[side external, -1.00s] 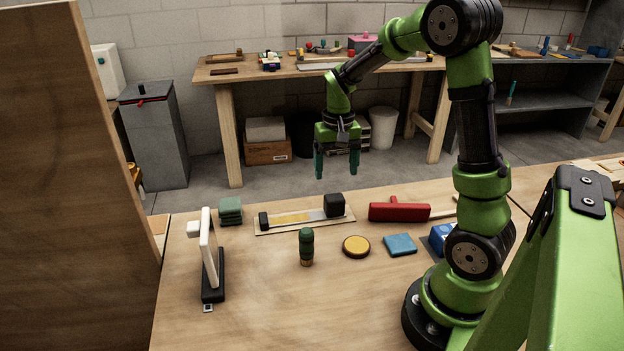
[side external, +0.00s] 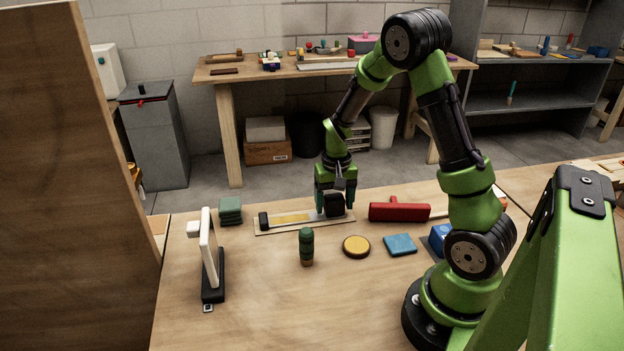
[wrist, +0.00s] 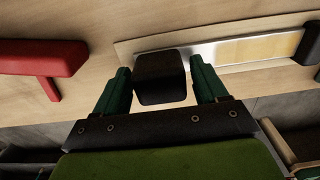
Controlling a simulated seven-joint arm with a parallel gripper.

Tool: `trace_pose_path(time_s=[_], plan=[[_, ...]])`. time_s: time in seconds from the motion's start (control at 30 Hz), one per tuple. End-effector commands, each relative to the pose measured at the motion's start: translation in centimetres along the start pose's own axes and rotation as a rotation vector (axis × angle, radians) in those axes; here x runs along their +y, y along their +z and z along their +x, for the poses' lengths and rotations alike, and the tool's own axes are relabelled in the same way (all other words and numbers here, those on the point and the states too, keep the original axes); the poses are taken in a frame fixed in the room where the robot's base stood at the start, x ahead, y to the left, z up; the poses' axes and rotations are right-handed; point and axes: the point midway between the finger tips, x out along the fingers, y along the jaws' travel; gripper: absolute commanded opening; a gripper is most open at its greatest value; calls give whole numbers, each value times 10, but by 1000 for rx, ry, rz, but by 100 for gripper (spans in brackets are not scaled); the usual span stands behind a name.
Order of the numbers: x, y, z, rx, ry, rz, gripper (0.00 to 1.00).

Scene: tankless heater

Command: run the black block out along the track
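The black block (side external: 334,204) sits at the right end of the track (side external: 296,219), a metal strip with a yellow section on a pale wooden board. A smaller black piece (side external: 263,221) stands at the track's left end. My gripper (side external: 335,205) is lowered over the black block, one finger on each side. In the wrist view the black block (wrist: 160,77) lies between the two green fingers, with a narrow gap visible on both sides. The fingers look open. The track (wrist: 232,51) runs off to the right there, toward the small black end piece (wrist: 311,43).
A red block with a handle (side external: 399,212) lies just right of the track. A green-and-brown cylinder (side external: 306,247), a yellow disc (side external: 356,246) and a blue square (side external: 400,245) lie in front. Green stacked pads (side external: 230,211) and a white upright lever (side external: 208,250) stand left.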

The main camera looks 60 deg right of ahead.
Motion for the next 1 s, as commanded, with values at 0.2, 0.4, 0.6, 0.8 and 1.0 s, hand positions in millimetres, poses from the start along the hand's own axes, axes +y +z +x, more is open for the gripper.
trace_pose_path(time_s=[0.2, 0.4, 0.6, 0.8, 1.0], plan=[[0, 0, 0, 0, 0, 0, 37], [0, 0, -1, 0, 0, 0, 7], [-14, -1, -1, 1, -1, -4, 3], [-62, -1, 0, 3, -1, -8, 3], [-93, -1, -1, 4, -1, -5, 3]])
